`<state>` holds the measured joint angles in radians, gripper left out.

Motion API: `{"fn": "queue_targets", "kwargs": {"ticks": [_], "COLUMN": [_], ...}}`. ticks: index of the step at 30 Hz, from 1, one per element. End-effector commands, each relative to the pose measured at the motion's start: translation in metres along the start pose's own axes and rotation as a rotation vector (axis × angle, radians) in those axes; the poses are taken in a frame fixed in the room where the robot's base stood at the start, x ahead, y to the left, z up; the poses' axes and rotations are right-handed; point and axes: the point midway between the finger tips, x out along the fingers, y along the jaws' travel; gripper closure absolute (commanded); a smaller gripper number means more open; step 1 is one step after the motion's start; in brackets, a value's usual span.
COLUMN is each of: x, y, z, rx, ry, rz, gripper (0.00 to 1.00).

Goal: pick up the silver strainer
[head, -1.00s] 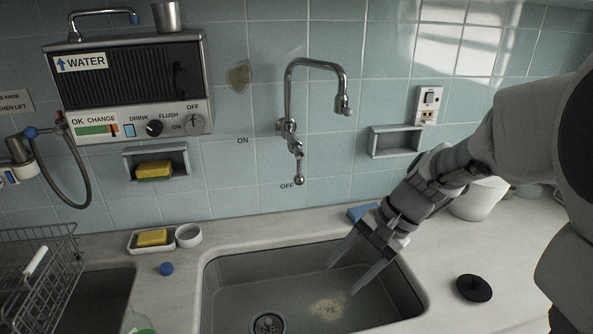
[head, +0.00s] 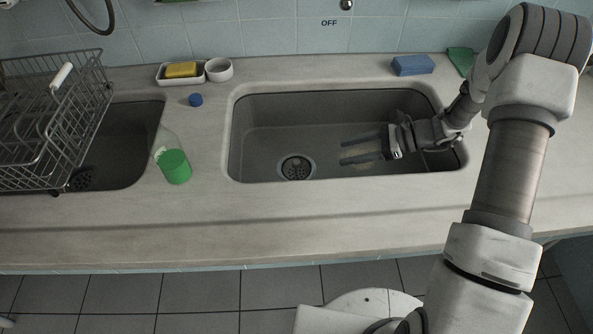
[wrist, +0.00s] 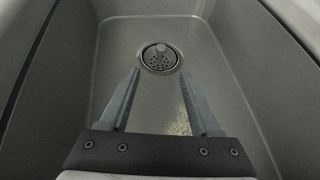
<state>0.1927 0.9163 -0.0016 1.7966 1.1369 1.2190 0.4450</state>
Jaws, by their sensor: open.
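The silver strainer (head: 296,168) is a round metal piece with dark holes and a small knob, seated in the drain on the sink floor. It also shows in the wrist view (wrist: 160,57), beyond my fingertips and roughly centred between them. My gripper (head: 343,150) is inside the right basin, low and pointing left toward the strainer. Its two fingers are apart with nothing between them, as the wrist view (wrist: 159,73) also shows. The fingers are apart from the strainer. Their exact height above the floor is hard to tell.
Basin walls (head: 330,106) surround my gripper. A yellowish stained patch (wrist: 182,122) lies on the basin floor beneath the fingers. A green-bottomed bottle (head: 174,166), blue cap (head: 196,100) and dish rack (head: 50,120) are left. A blue sponge (head: 413,65) lies behind the basin. The floor around the strainer looks clear.

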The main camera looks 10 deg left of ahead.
Motion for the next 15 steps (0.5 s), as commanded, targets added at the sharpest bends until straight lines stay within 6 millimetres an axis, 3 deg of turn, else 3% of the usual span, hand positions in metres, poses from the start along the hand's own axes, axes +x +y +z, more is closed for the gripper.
{"fn": "queue_targets", "kwargs": {"ticks": [9, 15], "x": [0.073, 0.102], "y": [0.002, 0.001], "z": [-0.002, 0.000], "rx": [-0.002, -0.004], "ry": [0.000, 0.000], "rz": [0.006, 0.004], "gripper": [0.36, 0.36]}}
